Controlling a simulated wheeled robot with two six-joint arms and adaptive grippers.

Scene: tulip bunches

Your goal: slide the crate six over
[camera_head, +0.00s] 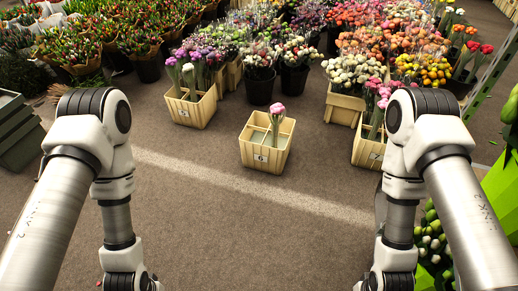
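A light wooden crate (270,165) stands alone on the floor in the middle of the head view, with a small white label on its front whose mark looks like a 6 but is too small to read surely. A pink tulip bunch (277,112) stands upright in it, and much of the crate's inside is empty. My two arms come in from the left and right and run off the bottom edge. Both grippers are out of view, and nothing of mine touches the crate in the picture.
Another crate (190,112) with purple and pink tulips stands behind left; a labelled crate (366,152) with pink tulips stands to the right. A black pot (260,88) is close behind. Bare floor (215,225) lies in front, crossed by a pale line. Green crates (18,135) stand far left.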

